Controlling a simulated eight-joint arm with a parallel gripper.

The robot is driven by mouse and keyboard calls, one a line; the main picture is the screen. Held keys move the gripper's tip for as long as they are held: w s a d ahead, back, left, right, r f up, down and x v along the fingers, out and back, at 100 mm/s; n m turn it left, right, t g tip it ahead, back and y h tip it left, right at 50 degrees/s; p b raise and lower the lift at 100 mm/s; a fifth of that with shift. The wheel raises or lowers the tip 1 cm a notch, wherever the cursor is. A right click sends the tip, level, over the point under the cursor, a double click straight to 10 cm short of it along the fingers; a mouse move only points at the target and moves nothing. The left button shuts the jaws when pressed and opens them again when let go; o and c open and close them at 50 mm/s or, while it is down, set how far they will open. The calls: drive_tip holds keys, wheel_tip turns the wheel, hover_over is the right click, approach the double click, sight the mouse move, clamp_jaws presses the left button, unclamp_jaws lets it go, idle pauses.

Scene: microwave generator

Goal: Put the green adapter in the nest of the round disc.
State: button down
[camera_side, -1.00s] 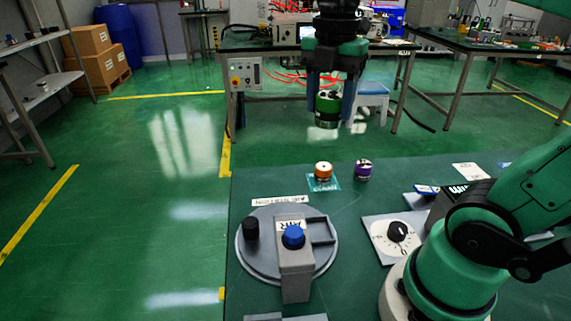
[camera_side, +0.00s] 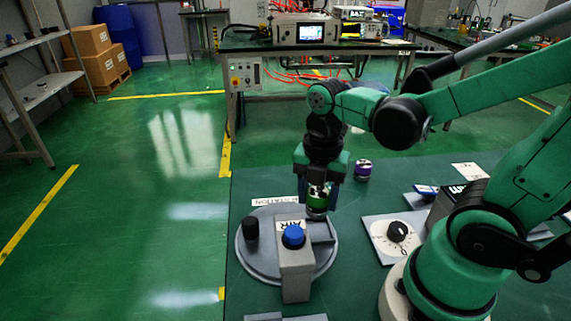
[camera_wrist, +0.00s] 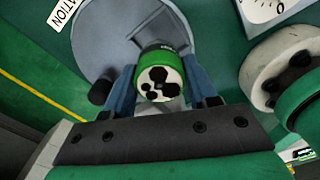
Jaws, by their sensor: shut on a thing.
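The green adapter (camera_side: 317,199) is a short green cylinder with a pale, dark-holed top. My gripper (camera_side: 318,200) is shut on it, with a blue finger on either side. In the wrist view the adapter (camera_wrist: 160,75) sits between the fingers of my gripper (camera_wrist: 162,82), upright or nearly so. The grey round disc (camera_side: 262,262) lies on the table, and the adapter is at its far right edge, near the square-walled nest (camera_side: 324,230). I cannot tell the height of the adapter above the disc. In the wrist view the disc (camera_wrist: 105,45) lies beyond the adapter, which hides part of it.
A grey block with a blue button (camera_side: 293,237) stands at the disc's front. A black knob (camera_side: 251,228) stands on its left. A dial plate (camera_side: 392,240) is to the right, and a purple part (camera_side: 363,170) is behind. The orange-topped part is hidden behind my arm.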

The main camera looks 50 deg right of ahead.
sight(315, 232)
drive_tip(key=shift+f, duration=2.55)
drive_tip(key=shift+c, duration=1.3)
unclamp_jaws()
drive_tip(key=shift+f, duration=0.1)
